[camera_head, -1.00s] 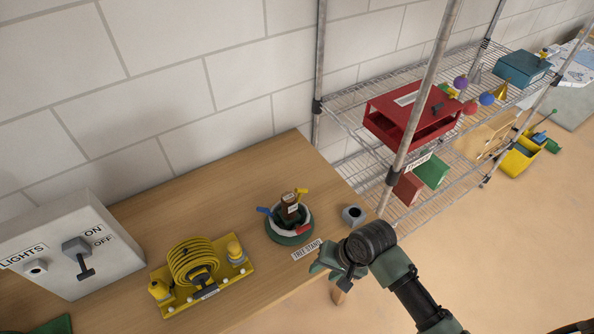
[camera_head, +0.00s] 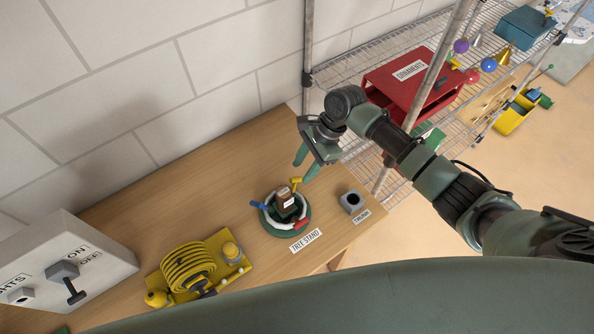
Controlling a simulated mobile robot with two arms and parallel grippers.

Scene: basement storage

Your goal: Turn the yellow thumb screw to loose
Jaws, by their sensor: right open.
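The tree stand (camera_head: 270,224) is a round green base with a white ring on the wooden table. A brown trunk piece (camera_head: 285,197) stands in its middle. The yellow thumb screw (camera_head: 295,182) sticks out at the back right of the ring. A blue screw (camera_head: 257,205) is on its left and a red screw (camera_head: 300,225) at the front right. My right gripper (camera_head: 304,173) is open, fingers pointing down, just above and behind the yellow screw; whether it touches cannot be told. My left gripper is not in view.
A grey block with a round hole (camera_head: 352,201) sits right of the stand near the table's edge. A wire shelf with a red ornaments box (camera_head: 408,85) is behind my right arm.

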